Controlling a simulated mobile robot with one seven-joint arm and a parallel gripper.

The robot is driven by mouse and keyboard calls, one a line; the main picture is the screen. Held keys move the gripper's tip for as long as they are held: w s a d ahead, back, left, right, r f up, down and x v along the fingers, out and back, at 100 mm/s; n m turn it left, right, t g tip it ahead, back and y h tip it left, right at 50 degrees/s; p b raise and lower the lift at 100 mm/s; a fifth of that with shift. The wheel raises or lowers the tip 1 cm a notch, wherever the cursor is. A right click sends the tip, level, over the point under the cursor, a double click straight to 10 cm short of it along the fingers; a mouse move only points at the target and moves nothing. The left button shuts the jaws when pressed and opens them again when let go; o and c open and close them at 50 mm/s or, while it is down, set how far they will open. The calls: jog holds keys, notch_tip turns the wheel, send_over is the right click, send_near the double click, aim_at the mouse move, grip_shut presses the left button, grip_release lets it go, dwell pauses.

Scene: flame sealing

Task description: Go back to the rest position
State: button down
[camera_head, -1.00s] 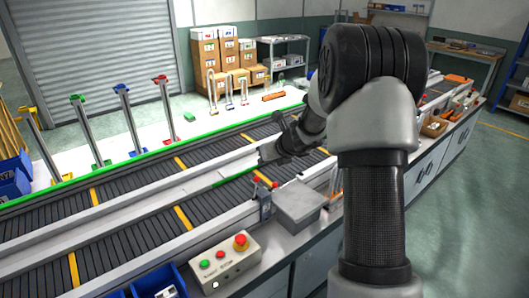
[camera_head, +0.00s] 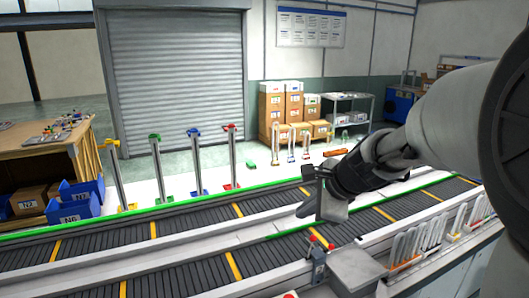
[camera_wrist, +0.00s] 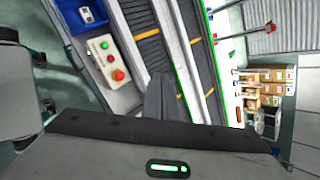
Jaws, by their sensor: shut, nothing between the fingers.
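My gripper (camera_head: 322,208) is in the right half of the head view, held above the conveyor (camera_head: 190,268). Its fingers are together with nothing between them. In the wrist view, the shut fingers (camera_wrist: 160,97) show as a grey wedge over the belts. My arm comes in from the right edge of the head view and hides part of the back right. No object is held.
Colored posts on stands (camera_head: 194,163) line the far side of the conveyor. A grey box (camera_head: 357,270) and a rack of upright tubes (camera_head: 408,246) stand at the near edge. A button panel (camera_wrist: 110,60) shows in the wrist view. Cartons (camera_head: 283,108) stand behind.

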jog(key=s+d+r+n+h, duration=0.1)
jog(key=s+n+h, duration=0.1)
jog(key=s+n, duration=0.7)
jog(key=s+d+n+g+h, duration=0.1)
jog(key=s+n, duration=0.9)
jog(key=s, duration=0.6)
jog(key=shift+d+r+h, duration=0.3)
jog(key=shift+r+h, duration=0.1)
